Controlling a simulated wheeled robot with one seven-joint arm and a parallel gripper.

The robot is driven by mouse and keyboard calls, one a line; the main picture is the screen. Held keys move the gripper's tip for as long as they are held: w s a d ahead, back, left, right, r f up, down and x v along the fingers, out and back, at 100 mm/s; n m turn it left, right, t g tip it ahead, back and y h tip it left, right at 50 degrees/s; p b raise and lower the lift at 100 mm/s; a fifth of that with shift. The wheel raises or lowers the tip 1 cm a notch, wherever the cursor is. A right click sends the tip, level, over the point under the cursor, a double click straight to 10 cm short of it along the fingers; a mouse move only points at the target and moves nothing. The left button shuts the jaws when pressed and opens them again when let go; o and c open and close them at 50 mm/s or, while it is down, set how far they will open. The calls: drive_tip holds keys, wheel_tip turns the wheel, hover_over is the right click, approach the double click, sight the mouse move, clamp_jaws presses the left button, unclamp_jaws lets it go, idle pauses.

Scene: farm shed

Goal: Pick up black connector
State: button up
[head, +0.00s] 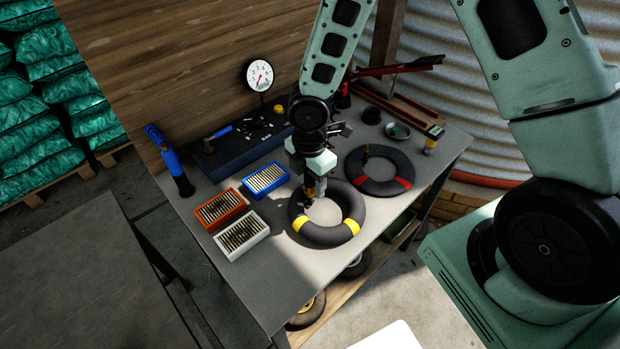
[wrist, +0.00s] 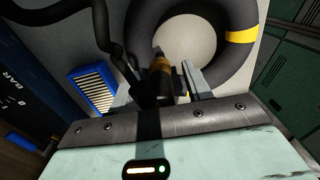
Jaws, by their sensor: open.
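The pieces overlap, so I cannot tell whether connector and stem touch. No firm hold is visible.
A second tube with red bands (head: 402,184) lies behind right. Blue (head: 283,187), orange (head: 240,214) and white (head: 263,237) boxes stand left of my gripper. A dial gauge (head: 259,75) rises behind a dark blue case (head: 211,158). The front table surface (head: 275,290) is clear.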

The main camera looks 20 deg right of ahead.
drive_tip(key=shift+f, duration=0.1)
drive_tip(key=shift+c, duration=0.2)
clamp_jaws()
wheel_tip(320, 180, up, 10)
drive_tip(key=shift+r+p, duration=0.1)
drive_tip(key=shift+p, duration=0.5)
